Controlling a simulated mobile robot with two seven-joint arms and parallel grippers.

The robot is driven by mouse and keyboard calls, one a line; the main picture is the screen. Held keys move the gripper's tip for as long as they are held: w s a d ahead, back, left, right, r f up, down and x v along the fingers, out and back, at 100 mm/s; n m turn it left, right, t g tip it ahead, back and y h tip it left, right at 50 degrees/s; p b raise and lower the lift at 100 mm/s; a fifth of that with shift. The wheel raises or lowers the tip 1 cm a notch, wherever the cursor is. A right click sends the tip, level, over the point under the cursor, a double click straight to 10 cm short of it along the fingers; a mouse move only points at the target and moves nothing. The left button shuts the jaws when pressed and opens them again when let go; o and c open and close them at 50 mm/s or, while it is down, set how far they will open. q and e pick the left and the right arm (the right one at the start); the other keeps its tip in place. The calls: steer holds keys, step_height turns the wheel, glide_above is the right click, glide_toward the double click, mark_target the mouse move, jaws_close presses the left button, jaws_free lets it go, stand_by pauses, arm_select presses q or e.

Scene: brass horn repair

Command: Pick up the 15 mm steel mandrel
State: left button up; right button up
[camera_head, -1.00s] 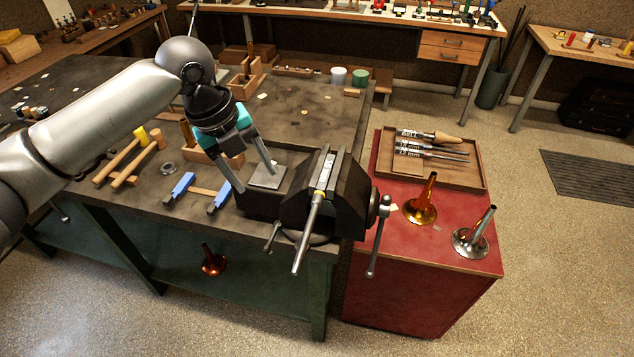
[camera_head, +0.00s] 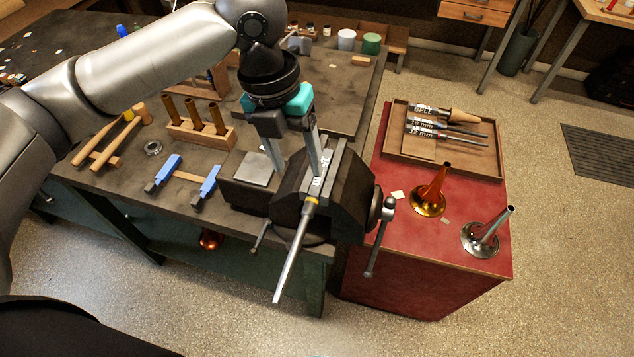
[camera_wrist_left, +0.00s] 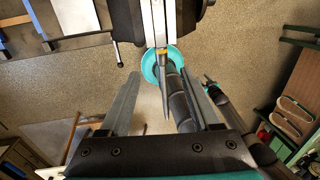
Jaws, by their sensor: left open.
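A tapered steel mandrel (camera_head: 292,255) with a brass-coloured collar is clamped in the black bench vise (camera_head: 345,200), its rod pointing toward the front. A white label on it is too small to read. The tray mandrels are labelled BELL, 18 mm and what looks like 12 mm. My left gripper (camera_head: 299,172) is open and empty above the vise. One finger is over the left side and the other close to the label end; contact is unclear. In the left wrist view the mandrel (camera_wrist_left: 165,90) shows between the two spread fingers. My right gripper is not seen.
A wooden tray (camera_head: 465,168) holding mandrels is on the red cabinet (camera_head: 400,235), with a brass bell (camera_head: 430,203) and a silver bell (camera_head: 482,238).

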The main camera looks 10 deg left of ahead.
arm_select(q)
glide_above(310, 200)
steer(key=a, duration=0.1)
step_height(310, 200, down, 4)
steer(key=shift+f, duration=0.55)
steer(key=f, duration=0.4)
steer(key=shift+d+f+p, duration=0.3)
steer(key=shift+d+f, duration=0.1)
steer(key=c, duration=1)
jaws_close()
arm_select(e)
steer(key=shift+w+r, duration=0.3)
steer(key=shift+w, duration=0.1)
arm_select(q)
steer(key=shift+r, duration=0.1)
